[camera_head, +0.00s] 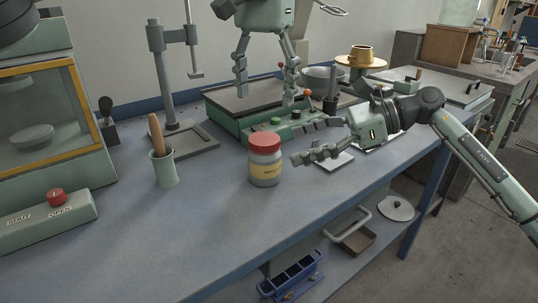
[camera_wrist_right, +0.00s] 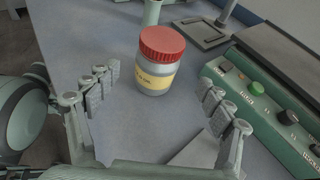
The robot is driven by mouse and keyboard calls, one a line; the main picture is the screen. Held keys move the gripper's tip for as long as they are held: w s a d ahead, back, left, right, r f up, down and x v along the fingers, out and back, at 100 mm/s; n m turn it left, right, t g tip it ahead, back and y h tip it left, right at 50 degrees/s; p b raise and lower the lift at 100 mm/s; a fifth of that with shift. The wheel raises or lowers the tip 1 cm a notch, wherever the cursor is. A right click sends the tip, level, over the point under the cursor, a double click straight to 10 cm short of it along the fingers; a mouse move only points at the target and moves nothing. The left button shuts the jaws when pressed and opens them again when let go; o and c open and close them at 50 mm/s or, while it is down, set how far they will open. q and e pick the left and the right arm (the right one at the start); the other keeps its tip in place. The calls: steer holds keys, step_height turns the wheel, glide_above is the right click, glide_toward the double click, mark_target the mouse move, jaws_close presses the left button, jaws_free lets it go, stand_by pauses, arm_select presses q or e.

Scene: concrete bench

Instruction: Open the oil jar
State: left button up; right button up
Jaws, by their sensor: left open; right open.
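The oil jar (camera_head: 265,165) stands upright on the bench, a grey jar with a yellow label. Its red lid (camera_head: 264,143) is on top. In the right wrist view the jar (camera_wrist_right: 155,76) stands ahead of the open fingers, between their lines and not touched. My right gripper (camera_head: 298,142) is open and empty just to the right of the jar, level with its body; it also shows in the right wrist view (camera_wrist_right: 158,98). My left gripper (camera_head: 267,82) is open and empty, pointing down above and behind the jar, over the green device.
A green control device (camera_head: 265,123) with buttons stands behind the jar. A cup with a wooden-handled tool (camera_head: 164,168) stands left of it. A box with a red button (camera_head: 48,220) is at the front left. The bench in front of the jar is clear.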

mark_target(278, 151)
arm_select(q)
steer(key=shift+s+a+f, duration=0.1)
steer(key=shift+s, duration=0.05)
arm_select(e)
steer(key=x, duration=0.8)
steer(key=shift+s, duration=0.15)
